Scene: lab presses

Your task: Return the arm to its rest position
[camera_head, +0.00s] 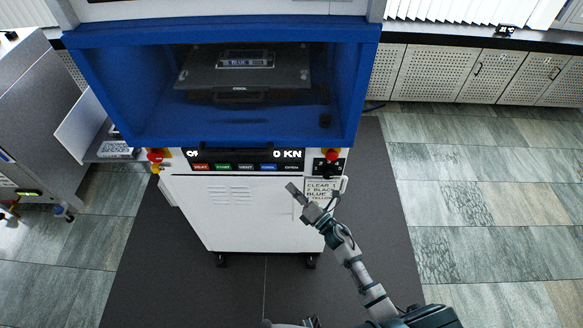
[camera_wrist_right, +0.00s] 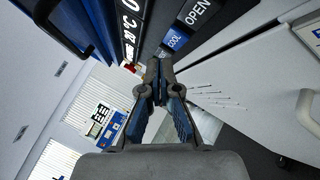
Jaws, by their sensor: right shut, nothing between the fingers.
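My right arm (camera_head: 358,264) reaches up from the lower right of the head view. Its gripper (camera_head: 296,190) is in front of the white lower cabinet of the press, below the control panel. In the right wrist view the gripper's fingertips (camera_wrist_right: 157,65) are together with nothing between them, and the press's panel labels show just beyond them. Whether the gripper touches the press cannot be told. My left gripper does not show; a small grey part at the bottom edge of the head view is not clear.
The press has a blue open chamber (camera_head: 228,127) with a dark plate (camera_head: 195,78) inside. Its panel (camera_head: 247,166) has coloured buttons, with a red knob (camera_head: 331,155) at the right. A grey machine (camera_head: 40,110) stands at the left. Floor (camera_head: 490,200) at the right is clear.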

